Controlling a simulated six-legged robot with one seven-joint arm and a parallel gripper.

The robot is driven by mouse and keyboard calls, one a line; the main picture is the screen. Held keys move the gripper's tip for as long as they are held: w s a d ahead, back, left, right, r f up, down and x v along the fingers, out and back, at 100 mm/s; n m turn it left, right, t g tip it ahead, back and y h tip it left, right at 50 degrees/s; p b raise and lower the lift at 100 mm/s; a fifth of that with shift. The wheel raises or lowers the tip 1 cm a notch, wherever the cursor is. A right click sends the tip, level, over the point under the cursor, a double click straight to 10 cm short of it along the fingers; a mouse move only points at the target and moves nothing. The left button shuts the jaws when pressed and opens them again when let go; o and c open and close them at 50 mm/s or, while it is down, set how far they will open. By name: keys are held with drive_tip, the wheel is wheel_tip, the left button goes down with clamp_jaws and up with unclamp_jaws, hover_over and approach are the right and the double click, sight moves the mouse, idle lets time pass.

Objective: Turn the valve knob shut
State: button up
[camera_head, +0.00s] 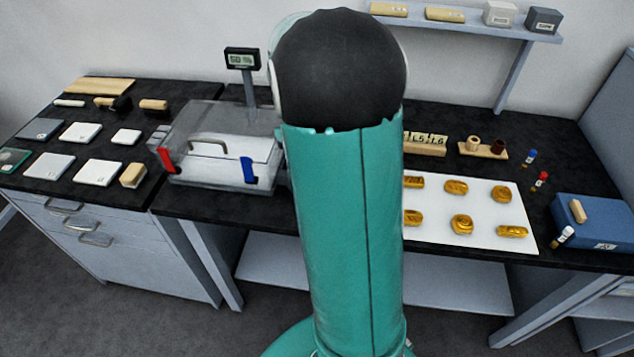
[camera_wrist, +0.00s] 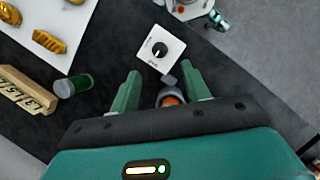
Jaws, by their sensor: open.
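In the wrist view a round black knob (camera_wrist: 160,49) with a white mark sits on a small square white plate (camera_wrist: 174,42) with print near its lower edge. I take this to be the valve knob. My gripper (camera_wrist: 161,72) is open, its two green fingers apart and short of the plate in the picture. A grey round piece with an orange middle (camera_wrist: 171,99) shows between the fingers, partly hidden by the gripper body; I cannot tell what it is. In the head view my arm hides the knob and gripper.
Gold pieces lie on a white sheet (camera_head: 478,236). A clear-sided box (camera_head: 222,150) with red and blue clamps stands left of my arm. A blue box (camera_head: 597,225) is far right.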

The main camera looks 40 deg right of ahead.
drive_tip(key=v, duration=0.5)
drive_tip(key=shift+r, duration=0.15)
